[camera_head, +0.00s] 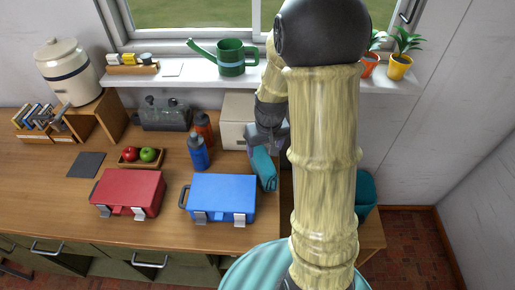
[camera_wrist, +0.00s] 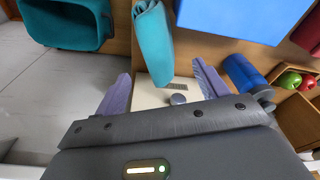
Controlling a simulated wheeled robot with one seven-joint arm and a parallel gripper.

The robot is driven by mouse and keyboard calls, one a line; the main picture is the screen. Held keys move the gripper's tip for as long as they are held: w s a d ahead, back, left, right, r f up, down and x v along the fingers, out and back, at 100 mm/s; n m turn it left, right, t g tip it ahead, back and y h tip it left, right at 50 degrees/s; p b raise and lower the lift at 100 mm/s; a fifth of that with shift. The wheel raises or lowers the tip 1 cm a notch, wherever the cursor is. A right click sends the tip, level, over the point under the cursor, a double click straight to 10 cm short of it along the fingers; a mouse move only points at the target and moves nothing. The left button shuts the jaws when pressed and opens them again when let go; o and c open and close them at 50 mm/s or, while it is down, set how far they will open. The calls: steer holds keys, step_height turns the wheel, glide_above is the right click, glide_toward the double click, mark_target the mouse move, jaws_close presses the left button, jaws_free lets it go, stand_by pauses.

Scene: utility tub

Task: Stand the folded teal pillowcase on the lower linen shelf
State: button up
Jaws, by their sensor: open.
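The folded teal pillowcase (camera_head: 263,168) is a narrow, upright-looking roll or fold at the right end of the wooden counter, beside the blue case. It also shows in the wrist view (camera_wrist: 152,40), its near end in line with the gap between my fingers. My gripper (camera_head: 265,143) is over the far end of the pillowcase, partly hidden by my arm. In the wrist view my gripper (camera_wrist: 160,80) is open, one finger on either side of the pillowcase's line. I cannot tell whether they touch it. I cannot make out the lower linen shelf.
A cream box (camera_head: 237,118) with a round knob stands behind the pillowcase. A blue case (camera_head: 222,195), a red case (camera_head: 128,190) and a blue bottle (camera_head: 198,155) stand to the left. A teal bin (camera_head: 366,190) is at the right, partly behind my arm.

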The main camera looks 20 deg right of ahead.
steer(key=shift+s+a+r, duration=0.2)
steer(key=shift+s+a, duration=0.05)
steer(key=s+a+r, duration=0.2)
steer(key=s, duration=0.3)
steer(key=s+a+r, duration=0.2)
steer(key=s+a, duration=0.1)
steer(key=s, duration=0.3)
steer(key=shift+s+r+t, duration=0.15)
steer(key=shift+r+t, duration=0.1)
steer(key=shift+t, duration=0.15)
